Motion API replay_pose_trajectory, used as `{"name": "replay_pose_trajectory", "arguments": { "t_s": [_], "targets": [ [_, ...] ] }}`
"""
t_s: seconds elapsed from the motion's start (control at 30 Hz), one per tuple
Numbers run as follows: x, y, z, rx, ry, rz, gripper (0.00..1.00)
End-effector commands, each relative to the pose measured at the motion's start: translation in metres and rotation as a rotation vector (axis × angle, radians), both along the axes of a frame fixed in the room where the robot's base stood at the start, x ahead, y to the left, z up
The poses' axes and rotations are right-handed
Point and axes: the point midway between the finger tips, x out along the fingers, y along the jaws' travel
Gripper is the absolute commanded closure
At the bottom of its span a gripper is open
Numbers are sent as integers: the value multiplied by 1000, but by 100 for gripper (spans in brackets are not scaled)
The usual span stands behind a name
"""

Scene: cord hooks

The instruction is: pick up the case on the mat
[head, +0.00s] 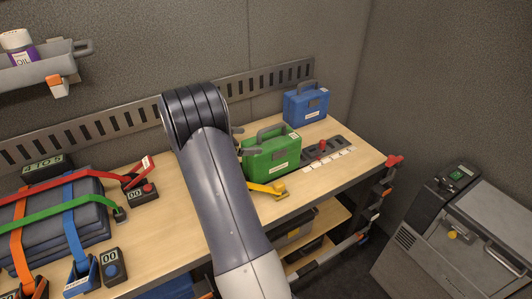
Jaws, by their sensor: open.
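A green case (271,157) with a grey handle and a pale label stands upright on the wooden bench, just right of my arm. A blue case (306,103) with a handle and label stands farther back at the right. No mat shows clearly under either case. My arm crosses the middle of the view and hides most of my gripper. Small grey parts, apparently my gripper (238,130), stick out from behind the arm, close to the green case's left end. I see nothing held there. Whether they touch the case cannot be told.
A yellow clamp (267,190) lies in front of the green case. A dark panel with red knobs (322,148) lies to its right. Strapped grey pads (50,235) and small counters (110,266) fill the left bench. A grey machine (465,235) stands at the right.

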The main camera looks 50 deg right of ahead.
Motion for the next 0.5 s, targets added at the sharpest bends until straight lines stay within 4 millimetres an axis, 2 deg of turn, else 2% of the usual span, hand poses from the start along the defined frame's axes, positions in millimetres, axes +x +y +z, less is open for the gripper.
{"name": "replay_pose_trajectory", "arguments": {
  "t_s": [0.1,0.37,0.5],
  "targets": [
    [-6,-18,-5,1,2,-3,0],
    [-11,-35,-12,2,3,-1,0],
    [-16,-52,-15,3,4,-1,0]
  ]
}}
